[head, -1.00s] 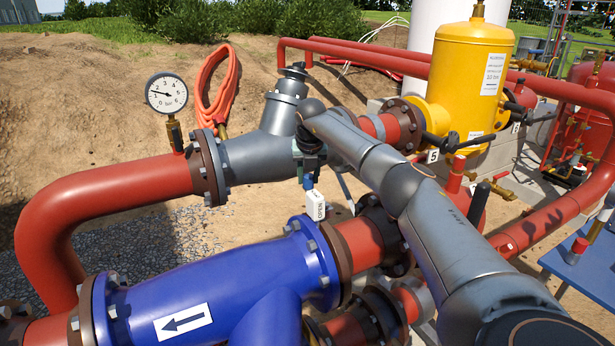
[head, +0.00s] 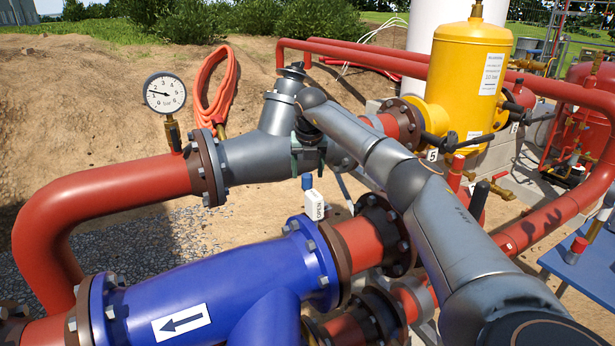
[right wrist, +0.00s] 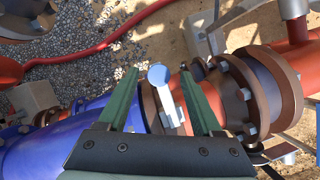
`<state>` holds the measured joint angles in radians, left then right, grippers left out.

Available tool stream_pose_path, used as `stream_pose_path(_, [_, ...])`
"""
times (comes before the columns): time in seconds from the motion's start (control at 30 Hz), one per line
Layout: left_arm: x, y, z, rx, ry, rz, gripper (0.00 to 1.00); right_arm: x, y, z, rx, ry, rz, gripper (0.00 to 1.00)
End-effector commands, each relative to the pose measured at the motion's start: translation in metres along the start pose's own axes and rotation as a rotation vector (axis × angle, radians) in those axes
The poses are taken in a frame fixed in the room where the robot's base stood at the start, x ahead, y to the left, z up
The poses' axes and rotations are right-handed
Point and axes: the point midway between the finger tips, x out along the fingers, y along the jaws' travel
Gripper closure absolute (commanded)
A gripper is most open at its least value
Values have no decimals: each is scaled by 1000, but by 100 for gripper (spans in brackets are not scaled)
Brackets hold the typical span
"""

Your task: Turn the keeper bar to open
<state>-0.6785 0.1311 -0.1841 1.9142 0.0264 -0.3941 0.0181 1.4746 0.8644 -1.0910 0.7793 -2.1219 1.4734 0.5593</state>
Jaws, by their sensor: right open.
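A small upright piece with a blue cap (head: 307,182) and a white tag (head: 314,205) reading OPEN stands above the pipe joint at the right end of the blue valve body (head: 220,280). I cannot tell the keeper bar's full shape. My right gripper (head: 308,172) is just above this piece, pointing down. In the right wrist view, its green fingers (right wrist: 160,98) are open, with the pale blue cap (right wrist: 158,75) and white tag (right wrist: 170,104) showing between them. No grip on the piece is visible. My left gripper is not in view.
A grey pipe fitting (head: 255,158) and a pressure gauge (head: 165,92) stand behind and left. A yellow tank (head: 470,80) stands at the right. Red pipes surround the blue body, leaving little free room. Gravel (head: 165,245) lies below.

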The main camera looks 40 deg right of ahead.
Motion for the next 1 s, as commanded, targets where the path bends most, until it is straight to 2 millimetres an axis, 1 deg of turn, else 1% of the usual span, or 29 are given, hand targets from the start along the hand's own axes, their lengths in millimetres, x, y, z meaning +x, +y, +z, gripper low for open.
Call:
stream_pose_path(0.03, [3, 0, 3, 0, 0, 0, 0, -11, 0, 1, 1, -5, 4, 33])
stream_pose_path(0.2, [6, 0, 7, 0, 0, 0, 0, -50, 0, 1, 1, -6, 4, 33])
stream_pose_path(0.3, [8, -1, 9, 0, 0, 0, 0, -70, 0, 1, 2, -5, 3, 33])
stream_pose_path(0.43, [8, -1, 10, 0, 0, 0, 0, -89, 0, 1, 2, -3, 2, 33])
stream_pose_path(0.5, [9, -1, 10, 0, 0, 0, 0, -95, 0, 1, 2, -3, 1, 33])
stream_pose_path(0.63, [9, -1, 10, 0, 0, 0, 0, -100, 0, 0, 2, -1, 0, 33])
stream_pose_path(1.0, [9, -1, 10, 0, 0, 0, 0, -100, 0, 0, 1, -1, 0, 33])
